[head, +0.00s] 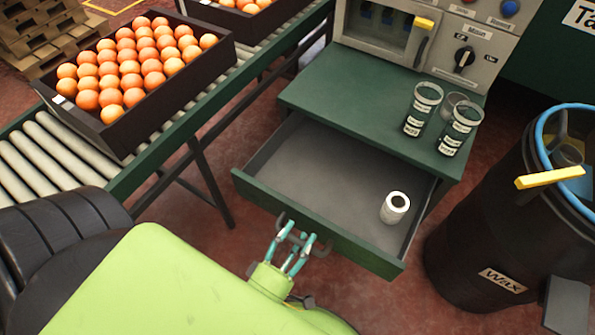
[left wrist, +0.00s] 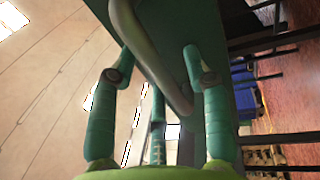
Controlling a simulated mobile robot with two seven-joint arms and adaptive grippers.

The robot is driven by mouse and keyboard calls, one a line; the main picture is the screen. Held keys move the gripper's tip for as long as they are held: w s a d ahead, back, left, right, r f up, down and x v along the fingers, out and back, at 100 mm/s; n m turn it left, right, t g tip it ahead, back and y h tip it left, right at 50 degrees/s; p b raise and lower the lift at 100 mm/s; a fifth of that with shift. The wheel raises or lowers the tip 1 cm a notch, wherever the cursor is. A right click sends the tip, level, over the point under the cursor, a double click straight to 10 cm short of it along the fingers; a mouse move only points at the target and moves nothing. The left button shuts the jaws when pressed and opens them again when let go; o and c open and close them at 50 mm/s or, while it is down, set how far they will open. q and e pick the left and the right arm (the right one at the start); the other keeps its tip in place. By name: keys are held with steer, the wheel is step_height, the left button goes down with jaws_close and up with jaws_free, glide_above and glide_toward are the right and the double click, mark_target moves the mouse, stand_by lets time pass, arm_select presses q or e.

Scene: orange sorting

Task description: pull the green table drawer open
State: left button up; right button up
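The green table (head: 345,95) has its drawer (head: 300,170) pulled well out, so the grey inside shows. A white roll (head: 395,207) stands in the drawer at the right. My left gripper (head: 292,240) is at the drawer's front, by its handle (head: 318,249). In the left wrist view the grey handle bar (left wrist: 150,55) runs slantwise between the teal fingers of my left gripper (left wrist: 160,70). The fingers are spread, with gaps beside the bar; whether any finger touches it is unclear. My right gripper is not in view.
Two labelled cups (head: 423,108) and a clear glass stand on the table top before the machine (head: 420,40). A dark wax barrel (head: 490,230) stands close right of the drawer. A roller conveyor (head: 60,150) with an orange crate (head: 195,75) is at the left.

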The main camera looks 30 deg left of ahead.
arm_select(q)
steer(key=shift+s, duration=0.1)
steer(key=s+f, duration=0.2)
steer(key=s, duration=0.9)
steer(key=shift+s+a, duration=0.2)
steer(key=shift+s, duration=0.15)
steer(key=shift+w+f, duration=0.1)
steer(key=shift+f, duration=0.05)
